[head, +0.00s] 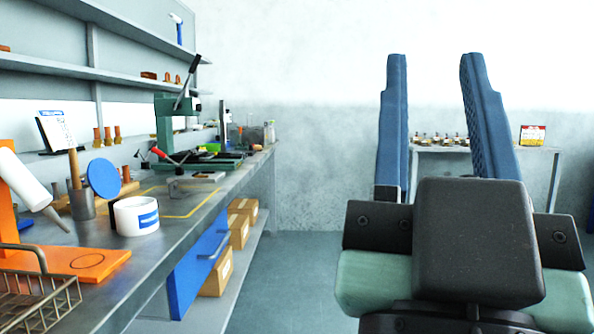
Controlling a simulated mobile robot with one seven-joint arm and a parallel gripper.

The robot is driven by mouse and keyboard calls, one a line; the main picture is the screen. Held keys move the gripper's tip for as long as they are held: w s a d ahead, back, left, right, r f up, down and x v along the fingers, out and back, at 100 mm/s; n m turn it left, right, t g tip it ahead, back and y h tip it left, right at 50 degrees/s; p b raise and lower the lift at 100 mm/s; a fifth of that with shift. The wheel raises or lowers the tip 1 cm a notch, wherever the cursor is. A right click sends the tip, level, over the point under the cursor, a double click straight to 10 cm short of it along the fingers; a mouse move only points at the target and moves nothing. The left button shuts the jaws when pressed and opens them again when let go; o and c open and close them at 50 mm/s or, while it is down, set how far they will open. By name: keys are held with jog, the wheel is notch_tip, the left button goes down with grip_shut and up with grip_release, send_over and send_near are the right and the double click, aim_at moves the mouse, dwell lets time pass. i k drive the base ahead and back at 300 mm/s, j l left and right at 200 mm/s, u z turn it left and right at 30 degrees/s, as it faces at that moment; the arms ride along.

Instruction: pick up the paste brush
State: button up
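A wooden handle (74,167) stands upright in a grey metal cup (82,206) on the workbench at the left. It looks like the paste brush, but its lower end is hidden in the cup, so I cannot tell for sure. A white tub (137,216) with a blue label stands right of the cup, with a blue disc (102,178) above and behind it. My gripper (433,75) is at the right of the head view, well away from the bench. Its two blue fingers are spread apart with nothing between them.
A white nozzle bottle (28,190) leans over an orange stand (100,262) left of the cup. A wire basket (40,300) is at the near bench end. A green press (175,125) stands farther back. A small table (440,149) with bottles is behind my gripper. The floor between is clear.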

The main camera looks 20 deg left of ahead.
aim_at(73, 157)
jog(key=i+l+u, duration=0.2)
jog(key=l+u, duration=0.15)
jog(key=i+l+u, duration=0.15)
jog(key=l+u, duration=0.2)
jog(key=i+l+u, duration=0.1)
jog(key=l+u, duration=0.3)
jog(key=u, duration=0.9)
